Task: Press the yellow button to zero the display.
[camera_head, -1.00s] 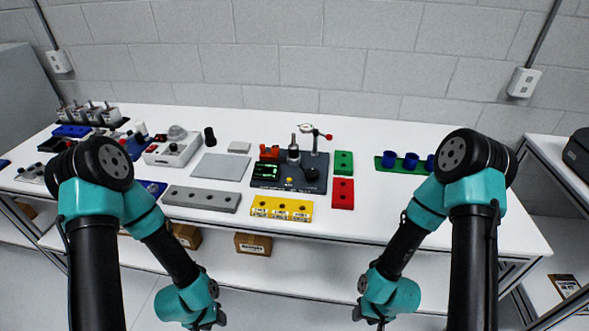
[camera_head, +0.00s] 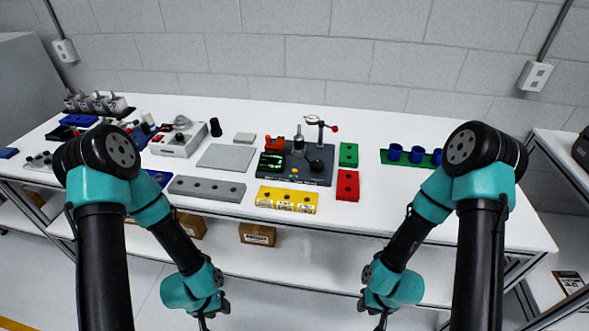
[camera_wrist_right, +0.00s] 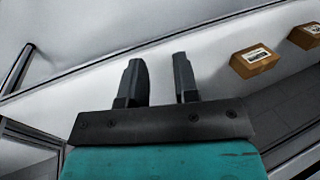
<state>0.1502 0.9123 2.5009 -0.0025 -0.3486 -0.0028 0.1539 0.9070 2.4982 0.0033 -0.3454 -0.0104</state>
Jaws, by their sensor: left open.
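The dark fixture (camera_head: 318,178) stands on the white table, with a lit green display (camera_head: 271,163) on its left part. A small yellow spot (camera_head: 293,170), apparently the yellow button, shows beside the display. My left gripper (camera_head: 206,318) hangs low in front of the table, open, well away from the fixture. My right gripper (camera_head: 381,318) also hangs low in front of the table; its fingers (camera_wrist_right: 156,62) are apart and empty in the right wrist view. Neither gripper touches anything.
A yellow block (camera_head: 287,199) lies in front of the fixture and a red block (camera_head: 347,185) at its right. A grey bar (camera_head: 207,188) lies to the left, blue cups (camera_head: 395,152) to the right. Cardboard boxes (camera_head: 257,234) sit below the tabletop. Air before the table is free.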

